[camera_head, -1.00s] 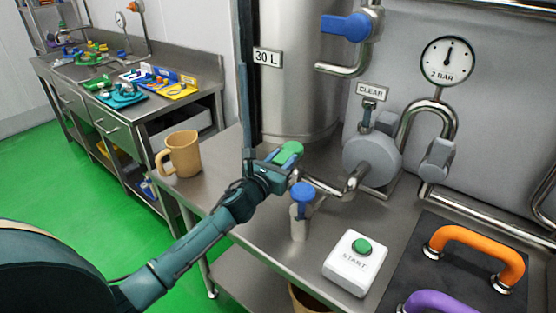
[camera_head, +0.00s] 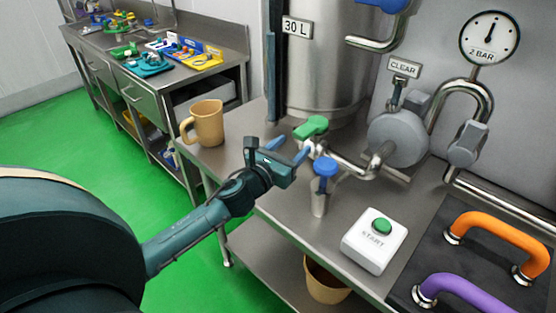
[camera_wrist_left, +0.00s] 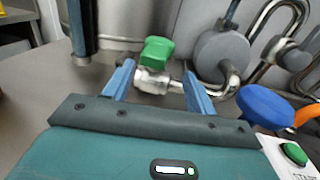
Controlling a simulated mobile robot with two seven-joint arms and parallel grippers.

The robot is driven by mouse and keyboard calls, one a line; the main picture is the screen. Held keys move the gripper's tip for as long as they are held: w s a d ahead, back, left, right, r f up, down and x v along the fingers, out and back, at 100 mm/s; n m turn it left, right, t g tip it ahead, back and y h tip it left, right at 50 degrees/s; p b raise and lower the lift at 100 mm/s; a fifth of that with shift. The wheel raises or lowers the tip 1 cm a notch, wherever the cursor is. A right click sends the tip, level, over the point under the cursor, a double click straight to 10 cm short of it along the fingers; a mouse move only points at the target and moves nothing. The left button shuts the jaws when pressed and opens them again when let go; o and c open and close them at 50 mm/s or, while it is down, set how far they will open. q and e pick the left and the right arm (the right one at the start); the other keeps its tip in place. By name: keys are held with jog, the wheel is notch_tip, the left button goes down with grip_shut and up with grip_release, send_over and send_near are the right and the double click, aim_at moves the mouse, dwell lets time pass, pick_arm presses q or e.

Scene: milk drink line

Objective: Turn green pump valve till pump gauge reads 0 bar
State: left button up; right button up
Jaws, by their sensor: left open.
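The green pump valve handle (camera_head: 311,127) sits on a metal pipe fitting on the steel counter. It also shows in the left wrist view (camera_wrist_left: 157,51), between and beyond my fingers. My left gripper (camera_head: 286,152) is open and empty, just short of the green valve on its near side; I see no contact. In the wrist view the left gripper (camera_wrist_left: 157,88) has its two blue fingers spread. The pump gauge (camera_head: 490,37) is at the upper right, labelled 2 BAR, its needle pointing about straight up. My right gripper is not in view.
A blue valve (camera_head: 325,167) stands close right of my gripper. A START button box (camera_head: 375,240), an orange handle (camera_head: 490,238) and a purple handle (camera_head: 465,292) are to the right. A tan jug (camera_head: 207,122) stands at left. The pump (camera_head: 397,138) is behind.

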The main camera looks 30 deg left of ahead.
pick_arm(q)
jog(key=s, duration=0.5)
jog(key=shift+s+a+b, duration=0.25)
jog(key=shift+s+b, duration=0.1)
jog(key=shift+s, duration=0.05)
